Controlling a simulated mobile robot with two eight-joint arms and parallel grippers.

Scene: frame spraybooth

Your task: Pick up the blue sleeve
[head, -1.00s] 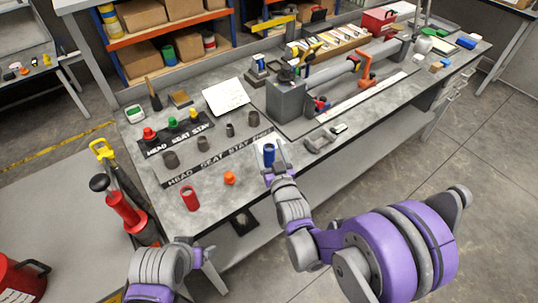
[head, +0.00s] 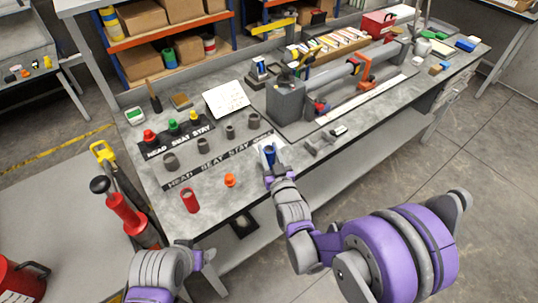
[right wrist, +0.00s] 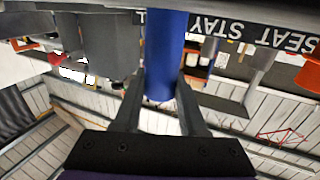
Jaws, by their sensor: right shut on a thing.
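The blue sleeve (head: 269,152) is upright at the front edge of the grey workbench, right of the "HEAD SEAT STAY" strip. My right gripper (head: 272,170) is at the sleeve from the front and shut on it. In the right wrist view the blue sleeve (right wrist: 165,50) stands between the two fingers (right wrist: 160,100), which touch its sides. I cannot tell whether its base is clear of the bench. My left gripper (head: 203,262) is low in front of the bench, empty as far as it shows; its fingers are not clear enough to judge.
A red sleeve (head: 190,201) and an orange piece (head: 229,180) stand left on the workbench (head: 215,212). Several grey sleeves line the label strip (head: 215,160). A grey clamp-like tool (head: 322,142) lies right of the gripper. A long grey fixture (head: 287,102) stands behind.

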